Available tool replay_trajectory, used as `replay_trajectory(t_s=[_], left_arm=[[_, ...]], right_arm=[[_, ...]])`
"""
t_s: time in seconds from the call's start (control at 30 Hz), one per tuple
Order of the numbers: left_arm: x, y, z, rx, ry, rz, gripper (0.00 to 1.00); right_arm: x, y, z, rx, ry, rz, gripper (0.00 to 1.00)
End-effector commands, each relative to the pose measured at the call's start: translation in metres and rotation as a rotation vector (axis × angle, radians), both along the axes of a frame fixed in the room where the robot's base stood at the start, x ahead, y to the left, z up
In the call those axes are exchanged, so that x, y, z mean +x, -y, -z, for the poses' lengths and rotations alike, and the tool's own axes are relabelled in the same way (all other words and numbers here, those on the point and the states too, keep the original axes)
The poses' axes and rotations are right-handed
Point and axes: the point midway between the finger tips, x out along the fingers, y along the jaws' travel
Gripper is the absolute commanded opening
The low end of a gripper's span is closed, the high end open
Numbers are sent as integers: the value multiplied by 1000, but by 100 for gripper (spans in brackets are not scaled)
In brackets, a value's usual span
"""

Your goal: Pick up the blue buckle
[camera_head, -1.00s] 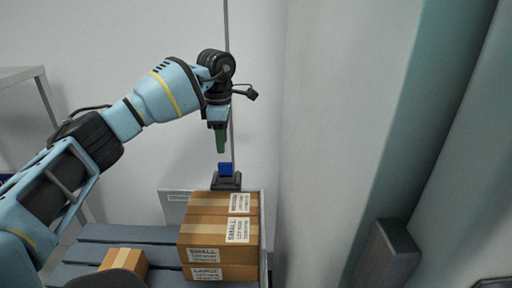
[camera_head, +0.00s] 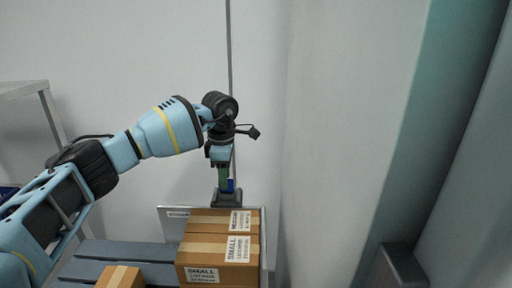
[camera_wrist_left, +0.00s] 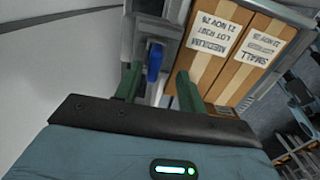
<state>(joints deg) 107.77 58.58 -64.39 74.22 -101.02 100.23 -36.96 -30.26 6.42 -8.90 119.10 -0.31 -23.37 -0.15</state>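The blue buckle (camera_head: 231,185) is small and stands in a dark grey holder (camera_head: 227,198) behind the stacked boxes. In the head view it is partly hidden by my left gripper (camera_head: 224,180), whose green fingers point down at its level. In the left wrist view the blue buckle (camera_wrist_left: 154,62) shows between the two spread fingers of the left gripper (camera_wrist_left: 158,84), nearer the left finger. I see a gap on the right side, and the gripper is not closed on it. My right gripper is in neither view.
Labelled cardboard boxes (camera_head: 216,250) are stacked just in front of the holder. Another box (camera_head: 120,277) lies at lower left on grey slats (camera_head: 140,252). A pale wall stands close behind. A grey post (camera_head: 400,266) is at lower right.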

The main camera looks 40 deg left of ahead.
Motion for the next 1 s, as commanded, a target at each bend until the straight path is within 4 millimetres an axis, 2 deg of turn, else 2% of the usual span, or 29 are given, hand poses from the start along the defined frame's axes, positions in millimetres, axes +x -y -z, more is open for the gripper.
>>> replay_trajectory(t_s=[0.03, 0.13, 0.43, 0.73, 1.0], left_arm=[[0, 0, 8, 0, -3, 0, 40], [0, 0, 15, 0, 0, 0, 40], [1, 0, 18, 1, 1, 0, 39], [1, 0, 18, 0, 0, 0, 0], [1, 0, 18, 0, 1, 0, 0]], right_arm=[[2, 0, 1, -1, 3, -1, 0], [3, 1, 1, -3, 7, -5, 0], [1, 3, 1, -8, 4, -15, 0], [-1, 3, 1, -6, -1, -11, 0], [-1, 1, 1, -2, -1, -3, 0]])
